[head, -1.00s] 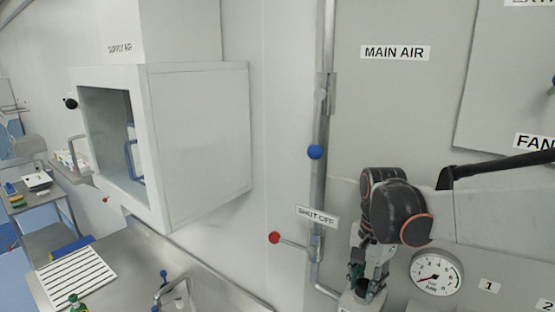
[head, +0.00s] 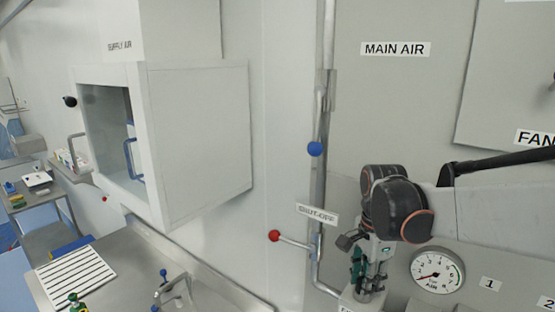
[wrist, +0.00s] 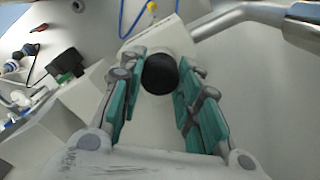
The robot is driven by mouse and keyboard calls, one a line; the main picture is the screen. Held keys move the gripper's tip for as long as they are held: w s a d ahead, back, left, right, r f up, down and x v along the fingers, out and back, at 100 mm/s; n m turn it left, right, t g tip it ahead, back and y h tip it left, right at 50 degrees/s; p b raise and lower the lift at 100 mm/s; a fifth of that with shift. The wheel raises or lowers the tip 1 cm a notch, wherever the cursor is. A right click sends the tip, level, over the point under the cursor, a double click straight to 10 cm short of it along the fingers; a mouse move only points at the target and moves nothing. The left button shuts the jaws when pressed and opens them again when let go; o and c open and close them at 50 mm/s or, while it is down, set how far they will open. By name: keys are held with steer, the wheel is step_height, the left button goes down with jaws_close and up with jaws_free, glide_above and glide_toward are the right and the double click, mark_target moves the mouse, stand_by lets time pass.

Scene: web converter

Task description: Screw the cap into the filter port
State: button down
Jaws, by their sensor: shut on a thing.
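My gripper (head: 365,276) points down near the bottom of the head view, beside the steel pipe. In the wrist view my gripper (wrist: 160,72) has its green-padded fingers closed around a round black cap (wrist: 159,76). The cap sits over a pale box-shaped housing (wrist: 165,38), whose top shows in the head view (head: 350,304) under the fingertips. The filter port is hidden beneath the cap, so I cannot tell how deeply the cap is seated. The cap cannot be made out in the head view.
A steel pipe with a red-knobbed shut-off lever (head: 275,236) runs close left of my gripper. A pressure gauge (head: 438,275) is to the right. A sink tap (head: 172,286) stands on the steel counter (head: 125,255). A black plug-like object (wrist: 68,63) and cables lie left in the wrist view.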

steer(key=m, duration=0.3)
steer(key=m, duration=0.4)
steer(key=shift+b, duration=0.35)
steer(key=c, duration=1.2)
jaws_free()
steer(key=shift+c, duration=0.2)
steer(key=n, duration=0.3)
steer(key=shift+n, duration=0.4)
